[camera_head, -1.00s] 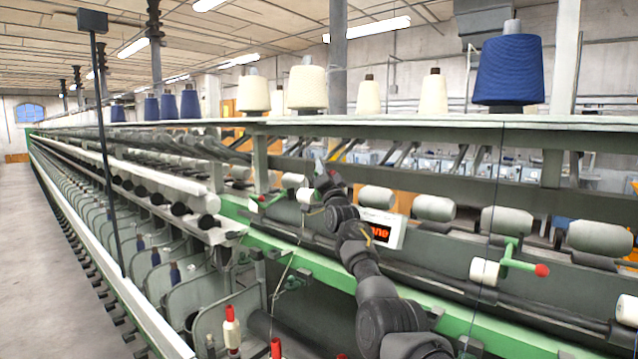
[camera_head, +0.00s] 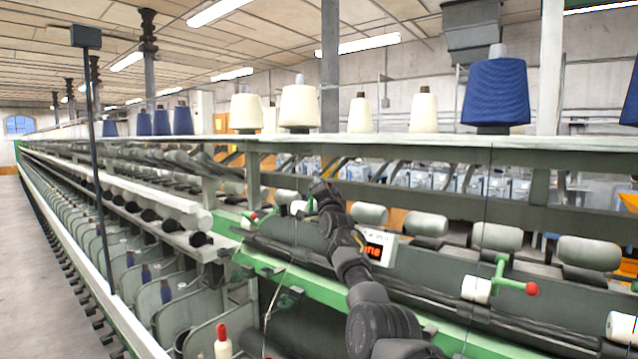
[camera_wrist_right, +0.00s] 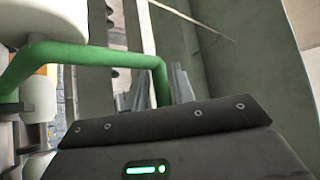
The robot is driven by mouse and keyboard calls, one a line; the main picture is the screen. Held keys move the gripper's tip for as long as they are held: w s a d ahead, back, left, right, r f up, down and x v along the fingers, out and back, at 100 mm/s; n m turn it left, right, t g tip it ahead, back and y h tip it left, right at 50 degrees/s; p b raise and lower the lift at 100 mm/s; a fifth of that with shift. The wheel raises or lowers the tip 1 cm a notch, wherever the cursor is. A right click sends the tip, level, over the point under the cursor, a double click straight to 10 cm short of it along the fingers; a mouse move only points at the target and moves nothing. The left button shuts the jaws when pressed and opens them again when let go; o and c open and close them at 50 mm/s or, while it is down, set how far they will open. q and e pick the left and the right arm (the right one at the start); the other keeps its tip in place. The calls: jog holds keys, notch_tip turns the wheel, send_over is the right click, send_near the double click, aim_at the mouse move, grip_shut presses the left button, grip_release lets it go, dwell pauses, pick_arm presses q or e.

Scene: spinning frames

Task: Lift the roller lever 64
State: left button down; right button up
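A green roller lever (camera_wrist_right: 100,56) crosses the right wrist view and bends down at its right end. My right gripper (camera_wrist_right: 159,88) has its two grey fingers on either side of that bent end. Whether they press on it or stand apart from it I cannot tell. A white roller (camera_wrist_right: 40,98) is at the left below the lever. In the head view my right gripper (camera_head: 322,190) is at the machine, just right of a small white roller (camera_head: 298,207); its fingers and the lever there are too small to make out. My left gripper is not in view.
A small display with red characters (camera_head: 374,250) is close to the right of my wrist. Another green lever with a red knob (camera_head: 532,289) stands further right. The green machine rail (camera_head: 290,272) runs below my arm. Yarn cones (camera_head: 298,108) stand on the shelf above.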

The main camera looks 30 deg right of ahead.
jog(key=shift+o, duration=0.7)
jog(key=shift+d, duration=0.1)
jog(key=shift+w+f, duration=0.1)
jog(key=shift+s+a+f+b, duration=0.2)
jog(key=shift+s+f+b, duration=0.2)
jog(key=shift+s+b, duration=0.15)
jog(key=shift+b+v, duration=0.65)
jog(key=shift+v, duration=0.4)
jog(key=s+a+b, duration=0.2)
jog(key=s+b, duration=0.2)
jog(key=s, duration=0.7)
jog(key=shift+a+r+b, duration=0.2)
jog(key=shift+a+b, duration=0.15)
jog(key=shift+b, duration=0.05)
jog(key=shift+s, duration=0.15)
jog(key=shift+f, duration=0.1)
